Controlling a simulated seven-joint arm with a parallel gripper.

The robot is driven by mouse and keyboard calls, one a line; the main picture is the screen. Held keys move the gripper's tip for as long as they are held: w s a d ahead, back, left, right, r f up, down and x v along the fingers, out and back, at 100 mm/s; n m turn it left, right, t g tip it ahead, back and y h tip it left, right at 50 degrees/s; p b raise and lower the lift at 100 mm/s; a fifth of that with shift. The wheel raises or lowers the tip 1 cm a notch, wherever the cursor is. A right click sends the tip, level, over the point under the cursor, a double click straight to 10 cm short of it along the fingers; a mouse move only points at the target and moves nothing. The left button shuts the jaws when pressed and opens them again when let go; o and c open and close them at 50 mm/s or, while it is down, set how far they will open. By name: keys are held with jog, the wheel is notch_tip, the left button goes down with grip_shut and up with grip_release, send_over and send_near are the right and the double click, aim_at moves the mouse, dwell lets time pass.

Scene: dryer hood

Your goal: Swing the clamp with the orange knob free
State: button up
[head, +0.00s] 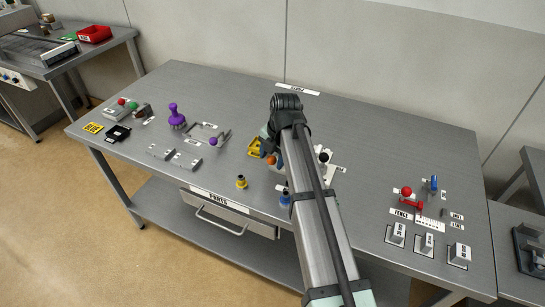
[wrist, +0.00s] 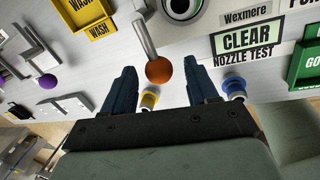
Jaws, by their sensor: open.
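The orange knob (wrist: 159,70) is a ball at the end of a grey metal clamp arm (wrist: 144,32) in the wrist view. My gripper (wrist: 160,77) is open, with one dark blue finger on each side of the knob in the picture. I see a gap on both sides and cannot tell how far the fingertips are from it in depth. In the head view the orange knob (head: 271,160) shows just left of my arm. My arm hides the gripper and most of the clamp there.
A yellow bin (wrist: 88,20) is left of the clamp and a green bin (wrist: 306,65) right. A yellow-topped piece (wrist: 149,98) and a blue one (wrist: 233,88) are near the fingers. A purple knob (head: 213,141) and a red knob (head: 406,191) are farther off.

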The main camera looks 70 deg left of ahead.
notch_tip(320, 180, up, 13)
jog(key=w+d, duration=0.1)
jog(key=d, duration=0.1)
jog(key=shift+w+r, duration=0.15)
jog(key=shift+w, duration=0.1)
dwell(0.6)
